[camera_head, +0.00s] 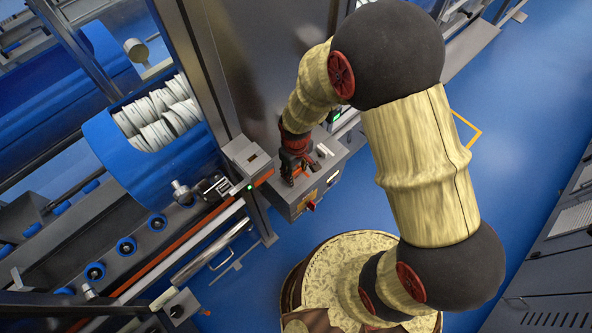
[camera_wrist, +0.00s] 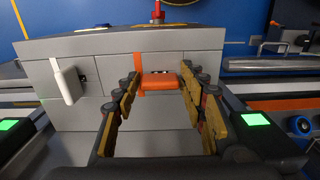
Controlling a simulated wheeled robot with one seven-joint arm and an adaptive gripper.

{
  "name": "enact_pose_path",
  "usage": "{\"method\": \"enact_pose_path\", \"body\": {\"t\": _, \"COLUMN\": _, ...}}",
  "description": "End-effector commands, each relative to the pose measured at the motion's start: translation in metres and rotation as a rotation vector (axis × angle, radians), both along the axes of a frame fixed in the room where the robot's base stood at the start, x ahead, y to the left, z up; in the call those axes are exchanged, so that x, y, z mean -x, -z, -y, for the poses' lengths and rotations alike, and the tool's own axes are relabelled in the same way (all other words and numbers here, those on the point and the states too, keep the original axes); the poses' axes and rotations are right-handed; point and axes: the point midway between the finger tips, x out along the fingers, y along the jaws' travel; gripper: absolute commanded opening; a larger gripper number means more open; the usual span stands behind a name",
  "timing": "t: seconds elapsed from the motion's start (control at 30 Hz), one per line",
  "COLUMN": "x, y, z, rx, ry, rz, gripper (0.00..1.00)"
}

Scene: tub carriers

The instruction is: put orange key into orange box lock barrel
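The grey box (camera_wrist: 120,50) stands ahead of my gripper (camera_wrist: 160,78) in the wrist view; the same box (camera_head: 303,205) is near the middle of the head view. An orange piece (camera_wrist: 158,83), which looks like the orange key, lies between my fingertips in front of the box's face. A narrow orange strip (camera_wrist: 138,62) rises behind its left end. My gripper's fingers stand apart on either side of the orange piece, and I cannot tell whether they touch it. The lock barrel and the key's shaft are not clearly visible.
A white handle (camera_wrist: 65,82) sticks out at the box's left, and a red knob (camera_wrist: 158,12) stands on its top. The blue tub (camera_head: 155,160) with white rolls is to the left in the head view. A grey panel (camera_head: 235,65) rises behind the box. Blue floor (camera_head: 525,120) is clear at right.

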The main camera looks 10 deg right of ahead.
Motion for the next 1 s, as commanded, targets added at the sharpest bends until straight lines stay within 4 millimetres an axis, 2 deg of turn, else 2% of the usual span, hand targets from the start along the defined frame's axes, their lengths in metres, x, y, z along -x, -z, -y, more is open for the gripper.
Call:
{"method": "enact_pose_path", "body": {"t": 0.23, "x": 0.0, "y": 0.0, "z": 0.0, "rx": 0.0, "ry": 0.0, "rz": 0.0, "gripper": 0.57}}
{"method": "enact_pose_path", "body": {"t": 0.57, "x": 0.0, "y": -0.003, "z": 0.0, "rx": -0.001, "ry": 0.0, "rz": 0.001, "gripper": 0.57}}
{"method": "enact_pose_path", "body": {"t": 0.77, "x": -0.001, "y": -0.028, "z": 0.0, "rx": -0.001, "ry": 0.0, "rz": 0.004, "gripper": 0.57}}
{"method": "enact_pose_path", "body": {"t": 1.0, "x": -0.001, "y": -0.078, "z": -0.001, "rx": -0.001, "ry": 0.0, "rz": 0.004, "gripper": 0.57}}
